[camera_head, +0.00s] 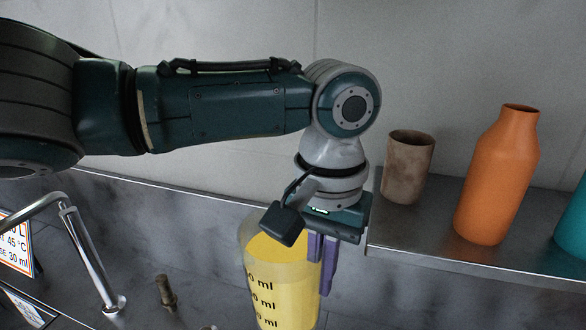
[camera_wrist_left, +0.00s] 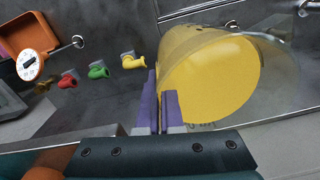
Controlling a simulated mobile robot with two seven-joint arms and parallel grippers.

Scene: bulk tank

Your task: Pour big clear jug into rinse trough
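The big clear jug (camera_head: 285,270) holds yellow liquid and has black ml marks on its side. It is nearly upright in the head view, and its lower end is cut off. My left gripper (camera_head: 322,262) hangs over the jug's right side with its purple fingers close together, one on each side of the jug's wall. In the left wrist view, the purple fingers (camera_wrist_left: 160,108) are at the near rim of the jug (camera_wrist_left: 215,80), whose yellow content fills much of the opening. I cannot pick out the rinse trough with certainty. My right gripper is not in view.
A steel ledge (camera_head: 440,240) bears a brown cup (camera_head: 408,165), an orange bottle (camera_head: 497,175) and a teal object (camera_head: 573,225). A bent metal pipe (camera_head: 88,255) stands at left. Coloured taps (camera_wrist_left: 98,72) and an orange container (camera_wrist_left: 28,35) show in the wrist view.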

